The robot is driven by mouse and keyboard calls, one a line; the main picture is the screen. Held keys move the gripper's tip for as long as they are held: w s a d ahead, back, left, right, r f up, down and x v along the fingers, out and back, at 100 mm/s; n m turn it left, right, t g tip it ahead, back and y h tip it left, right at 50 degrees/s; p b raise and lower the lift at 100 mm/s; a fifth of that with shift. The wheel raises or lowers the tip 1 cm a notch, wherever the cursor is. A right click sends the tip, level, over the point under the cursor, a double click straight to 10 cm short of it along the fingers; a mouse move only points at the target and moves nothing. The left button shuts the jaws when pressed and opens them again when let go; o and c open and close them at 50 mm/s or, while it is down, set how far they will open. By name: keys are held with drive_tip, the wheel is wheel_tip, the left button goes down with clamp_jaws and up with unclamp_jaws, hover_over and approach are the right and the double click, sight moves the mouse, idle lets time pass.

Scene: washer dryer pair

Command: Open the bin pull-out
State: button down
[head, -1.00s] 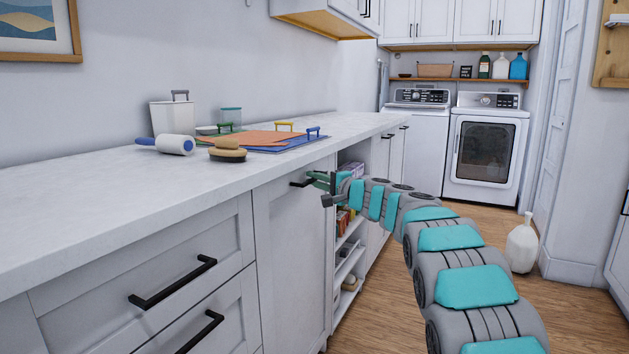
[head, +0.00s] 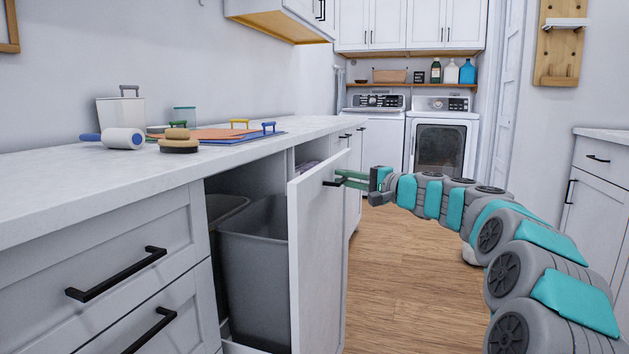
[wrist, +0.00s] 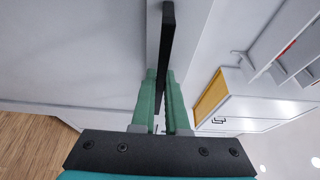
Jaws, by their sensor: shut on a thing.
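The bin pull-out (head: 318,262) is a white cabinet front standing well out from the counter. A grey bin (head: 255,265) shows behind it, with a second darker bin (head: 222,212) further in. The front's black bar handle (head: 340,182) is near its top edge. My gripper (head: 352,179) is shut on this handle, reaching in from the right. In the wrist view the black handle (wrist: 168,45) runs between the green fingers of my gripper (wrist: 165,85). The bins' lower parts are partly hidden by the front.
White drawers with black handles (head: 116,275) are left of the pull-out. A lint roller (head: 122,138), a brush (head: 179,143) and clipboards sit on the white counter (head: 60,180). The wood floor (head: 400,270) is clear to the right. A washer and dryer (head: 440,150) stand at the back.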

drive_tip(key=s+d+p, duration=0.2)
drive_tip(key=s+d, duration=0.3)
drive_tip(key=d, duration=0.9)
drive_tip(key=s+d+p, duration=0.3)
drive_tip(key=s+d, duration=0.2)
drive_tip(key=d, duration=0.9)
drive_tip(key=shift+f+p, duration=0.15)
drive_tip(key=shift+p, duration=0.2)
drive_tip(key=c, duration=0.9)
unclamp_jaws()
drive_tip(key=shift+v, duration=3.9)
